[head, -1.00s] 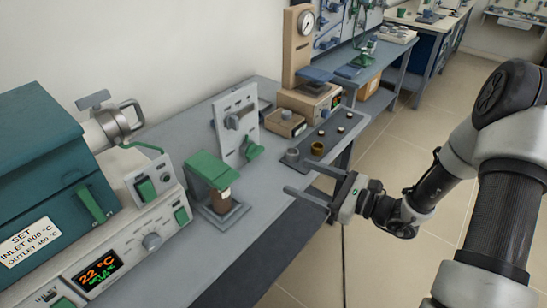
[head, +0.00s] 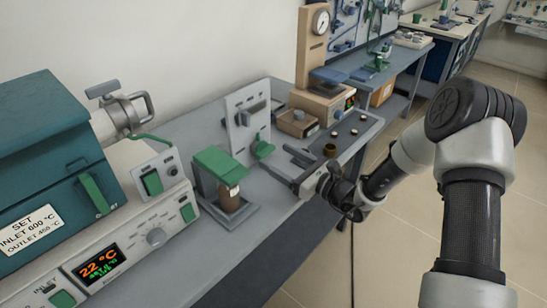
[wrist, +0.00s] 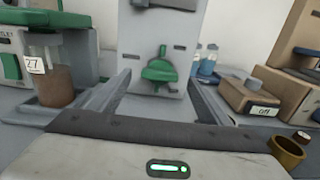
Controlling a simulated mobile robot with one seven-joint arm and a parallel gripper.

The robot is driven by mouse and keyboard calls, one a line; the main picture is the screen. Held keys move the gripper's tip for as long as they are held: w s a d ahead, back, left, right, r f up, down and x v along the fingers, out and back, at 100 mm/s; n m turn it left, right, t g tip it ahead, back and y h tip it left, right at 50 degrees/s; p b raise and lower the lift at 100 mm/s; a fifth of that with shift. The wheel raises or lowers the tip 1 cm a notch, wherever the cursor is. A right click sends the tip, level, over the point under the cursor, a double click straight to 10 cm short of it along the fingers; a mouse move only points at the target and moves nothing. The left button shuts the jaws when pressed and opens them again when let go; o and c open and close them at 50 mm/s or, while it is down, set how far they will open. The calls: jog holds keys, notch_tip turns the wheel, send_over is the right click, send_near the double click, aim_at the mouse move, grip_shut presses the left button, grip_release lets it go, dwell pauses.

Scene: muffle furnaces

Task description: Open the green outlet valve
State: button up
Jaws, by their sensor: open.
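The green outlet valve (head: 263,149) is a small handle low on the front of an upright grey panel (head: 237,143). In the wrist view the valve (wrist: 158,70) is near the middle, its wide green handle lying roughly level across the panel. My gripper (head: 276,157) is open and empty, with its two fingers pointing at the panel. In the wrist view the fingers (wrist: 160,90) lie to the left and right of the valve, with the handle between their lines. I cannot tell how much gap is left to the handle.
A green-topped stand with a brown jar (head: 229,197) is left of the panel. A beige box (head: 298,123) and a brass cup (wrist: 288,151) are to the right. The teal furnace (head: 45,150) stands at far left. A grey handle (head: 250,114) sits higher on the panel.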

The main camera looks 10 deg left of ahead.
aim_at(265, 151)
jog(key=shift+x, duration=1.4)
jog(key=c, duration=1)
jog(key=shift+c, duration=0.2)
